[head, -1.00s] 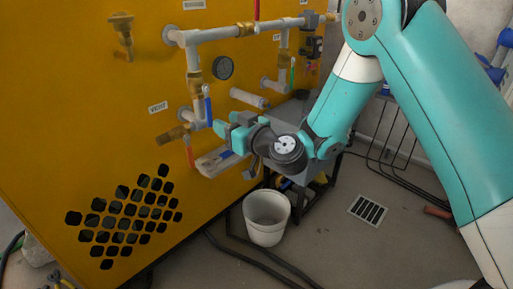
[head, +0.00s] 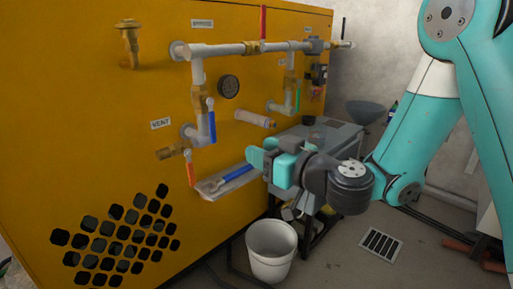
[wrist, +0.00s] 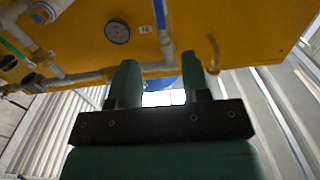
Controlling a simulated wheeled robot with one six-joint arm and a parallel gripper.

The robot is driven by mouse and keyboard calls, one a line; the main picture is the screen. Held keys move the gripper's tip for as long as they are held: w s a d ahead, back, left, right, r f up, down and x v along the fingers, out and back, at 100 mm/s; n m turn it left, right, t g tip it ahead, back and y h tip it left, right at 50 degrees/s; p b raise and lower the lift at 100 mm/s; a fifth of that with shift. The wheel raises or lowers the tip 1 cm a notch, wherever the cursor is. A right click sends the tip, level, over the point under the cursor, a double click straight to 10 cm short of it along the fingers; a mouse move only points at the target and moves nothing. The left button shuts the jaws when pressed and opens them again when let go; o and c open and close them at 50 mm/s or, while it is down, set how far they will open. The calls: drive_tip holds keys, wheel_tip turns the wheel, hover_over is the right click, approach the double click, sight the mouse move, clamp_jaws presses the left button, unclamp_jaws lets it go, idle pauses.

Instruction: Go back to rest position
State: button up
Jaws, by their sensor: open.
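My gripper (head: 262,160) is in front of the yellow tank panel in the head view, right of the vent pipework. In the wrist view my gripper (wrist: 157,85) shows two green fingers spread apart, with nothing held between them. My teal arm comes in from the right of the head view and bends down to the gripper.
The yellow panel (head: 80,120) carries grey pipes (head: 240,49), a gauge (head: 228,87), valves with coloured handles and a small ledge (head: 228,182). A grey table (head: 335,136) stands behind my gripper. A white bucket (head: 271,250) and a floor drain (head: 381,244) are below.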

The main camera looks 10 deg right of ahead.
drive_tip(key=s+a+r+n+g+y+p, duration=0.1)
drive_tip(key=s+a+n+g, duration=0.25)
drive_tip(key=s+g, duration=0.2)
drive_tip(key=s+a+r+n+g+y+p, duration=0.1)
drive_tip(key=s+a+r+n+g+y, duration=0.1)
drive_tip(key=s+a+g, duration=0.3)
drive_tip(key=s+d+f+m+g+h+p, duration=0.15)
drive_tip(key=s+d+m+g+h, duration=0.3)
drive_tip(key=s+d+h, duration=0.75)
wheel_tip(320, 180, up, 38)
drive_tip(key=s+m+y+p, duration=0.1)
drive_tip(key=s+y+p, duration=0.1)
drive_tip(key=p, duration=3.6)
drive_tip(key=shift+s+a+r+y+p, duration=0.15)
drive_tip(key=shift+a+r+y+p, duration=0.05)
drive_tip(key=shift+y+p, duration=0.2)
